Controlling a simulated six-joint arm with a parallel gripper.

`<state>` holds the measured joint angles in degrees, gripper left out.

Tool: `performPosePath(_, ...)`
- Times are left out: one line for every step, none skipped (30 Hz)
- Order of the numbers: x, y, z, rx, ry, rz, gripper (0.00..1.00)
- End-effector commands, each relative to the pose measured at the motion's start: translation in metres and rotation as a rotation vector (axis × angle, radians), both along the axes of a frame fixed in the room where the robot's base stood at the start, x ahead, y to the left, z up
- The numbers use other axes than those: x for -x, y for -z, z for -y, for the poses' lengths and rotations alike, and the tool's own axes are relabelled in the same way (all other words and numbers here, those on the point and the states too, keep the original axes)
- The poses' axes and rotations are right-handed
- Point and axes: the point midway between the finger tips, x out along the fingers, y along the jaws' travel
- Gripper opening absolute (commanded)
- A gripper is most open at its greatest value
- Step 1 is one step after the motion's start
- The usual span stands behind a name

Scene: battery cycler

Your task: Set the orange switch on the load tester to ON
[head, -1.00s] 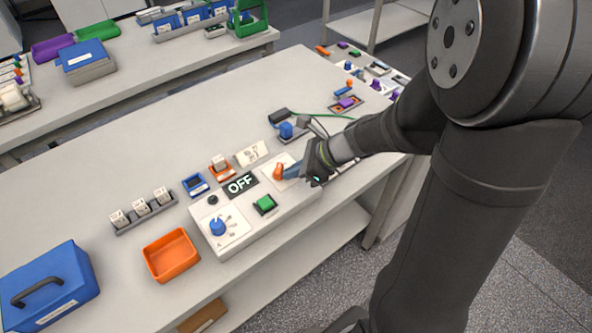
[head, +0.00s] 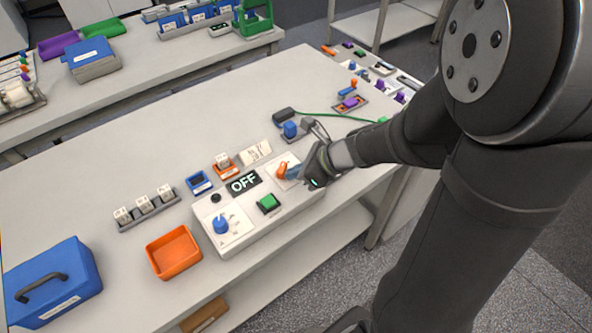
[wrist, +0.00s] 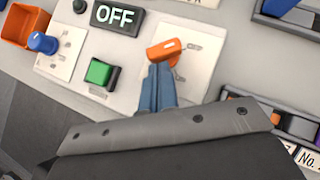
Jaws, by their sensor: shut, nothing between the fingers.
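The load tester (head: 240,228) is a pale box near the front edge of the table, with a display (head: 243,182) reading OFF. The orange switch (head: 283,169) sits on a white plate at its right end. In the wrist view the orange switch (wrist: 164,51) is tilted, its right end higher than its left. My gripper (head: 296,172) is at the switch from the right. In the wrist view its blue fingers (wrist: 158,72) are shut with nothing between them, their tips at the lower side of the switch, seemingly touching it. The fingertips hide part of the plate.
The tester also carries a green button (head: 268,203) and a blue knob (head: 221,224). An orange tray (head: 173,252) and a blue case (head: 52,283) stand to the left. A blue-topped device (head: 290,129) with a green cable is behind my gripper. The table's back middle is clear.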

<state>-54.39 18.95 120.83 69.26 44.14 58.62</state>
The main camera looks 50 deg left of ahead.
Motion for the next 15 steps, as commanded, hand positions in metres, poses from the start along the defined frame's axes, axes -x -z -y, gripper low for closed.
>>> performPosePath(0.001, 0.0, 0.0, -0.001, 0.008, -0.001, 0.0)
performPosePath(0.001, 0.0, 0.0, 0.0, 0.016, 0.0, 0.0)
performPosePath(0.002, 0.0, 0.001, 0.0, 0.025, 0.0, 0.0)
performPosePath(0.002, 0.0, 0.001, 0.0, 0.035, 0.0, 0.0)
performPosePath(0.003, 0.0, 0.001, 0.0, 0.046, -0.001, 0.0)
performPosePath(0.003, 0.0, 0.001, 0.0, 0.062, -0.001, 0.0)
performPosePath(0.004, 0.0, 0.001, 0.0, 0.076, -0.001, 0.0)
performPosePath(0.004, 0.0, 0.001, -0.001, 0.091, -0.001, 0.0)
performPosePath(0.006, 0.0, 0.002, 0.0, 0.114, -0.001, 0.0)
performPosePath(0.007, 0.0, 0.002, 0.001, 0.132, -0.001, 0.0)
performPosePath(0.007, 0.0, 0.002, 0.0, 0.153, 0.0, 0.0)
performPosePath(0.009, 0.0, 0.002, 0.0, 0.181, 0.0, 0.0)
performPosePath(0.01, 0.0, 0.002, 0.0, 0.204, -0.001, 0.0)
performPosePath(0.011, 0.0, 0.002, 0.0, 0.231, 0.0, 0.0)
performPosePath(0.012, 0.0, 0.002, 0.0, 0.267, -0.001, 0.0)
